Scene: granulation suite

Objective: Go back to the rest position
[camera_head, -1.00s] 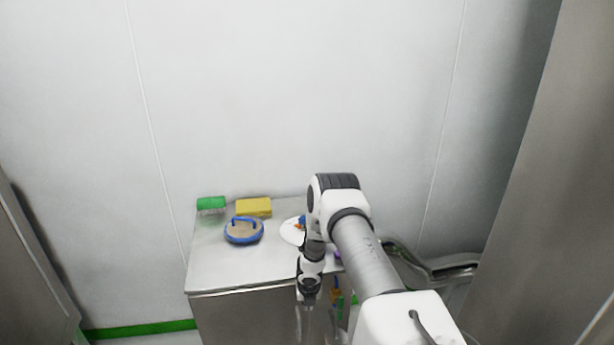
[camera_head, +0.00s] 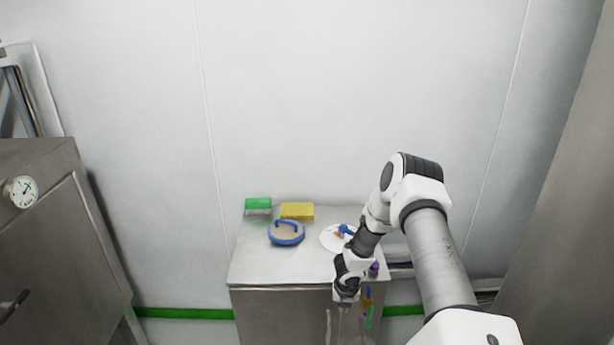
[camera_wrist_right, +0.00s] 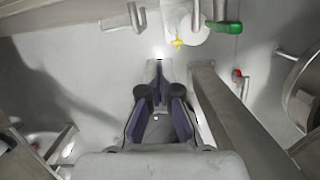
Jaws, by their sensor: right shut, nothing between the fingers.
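My right gripper (camera_head: 345,318) hangs in front of the steel table (camera_head: 256,269) in the head view, pointing down near the table's front edge, with its fingers low in the picture. In the right wrist view my right gripper (camera_wrist_right: 158,72) has its fingers together with nothing between them. My right arm comes in from the lower right and bends over the table's right side. My left gripper is in neither view.
On the table stand a green brush (camera_head: 258,205), a yellow sponge (camera_head: 297,211), a blue-rimmed round thing (camera_head: 286,237) and a white disc (camera_head: 331,238) with small blue and orange things. A steel cabinet (camera_head: 60,240) with a gauge stands left. A steel panel (camera_head: 560,200) stands right.

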